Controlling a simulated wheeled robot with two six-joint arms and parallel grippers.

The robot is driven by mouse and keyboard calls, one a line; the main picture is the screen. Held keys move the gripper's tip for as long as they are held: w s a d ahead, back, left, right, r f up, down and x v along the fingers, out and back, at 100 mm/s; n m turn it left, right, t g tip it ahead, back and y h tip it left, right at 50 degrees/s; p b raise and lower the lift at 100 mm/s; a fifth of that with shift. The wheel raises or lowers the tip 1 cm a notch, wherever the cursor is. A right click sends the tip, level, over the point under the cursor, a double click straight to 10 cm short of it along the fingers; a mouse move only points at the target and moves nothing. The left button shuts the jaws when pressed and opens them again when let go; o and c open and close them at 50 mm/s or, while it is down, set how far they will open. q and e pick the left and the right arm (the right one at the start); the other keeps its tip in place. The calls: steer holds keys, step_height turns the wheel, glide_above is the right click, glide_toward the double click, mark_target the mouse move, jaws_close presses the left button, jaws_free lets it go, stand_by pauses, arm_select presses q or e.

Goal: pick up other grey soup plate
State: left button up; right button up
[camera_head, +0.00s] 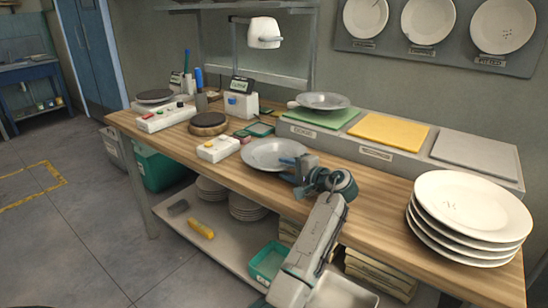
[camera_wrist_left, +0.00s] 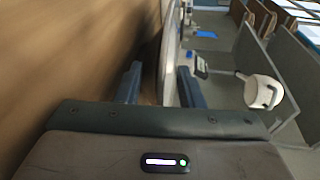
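A grey soup plate (camera_head: 272,153) lies on the wooden worktop near its front edge. My left gripper (camera_head: 288,169) is at the right side of this plate, low over the worktop. In the left wrist view its two blue fingers (camera_wrist_left: 158,84) stand apart. The plate's grey edge (camera_wrist_left: 171,50) shows edge-on in the gap, nearer the right finger; I cannot tell whether it touches. A second grey soup plate (camera_head: 323,100) sits on the green board at the back. My right gripper is not in view.
A stack of white plates (camera_head: 470,215) stands at the right end of the worktop (camera_head: 375,215). Green (camera_head: 322,118), yellow (camera_head: 389,133) and grey (camera_head: 475,152) boards lie on the raised ledge. A white control box (camera_head: 218,148) is left of the near plate.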

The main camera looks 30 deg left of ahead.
arm_select(q)
steer(key=shift+c, duration=0.4)
jaws_close()
steer(key=shift+r, duration=0.1)
steer(key=shift+a+r, duration=0.1)
steer(key=shift+r, duration=0.05)
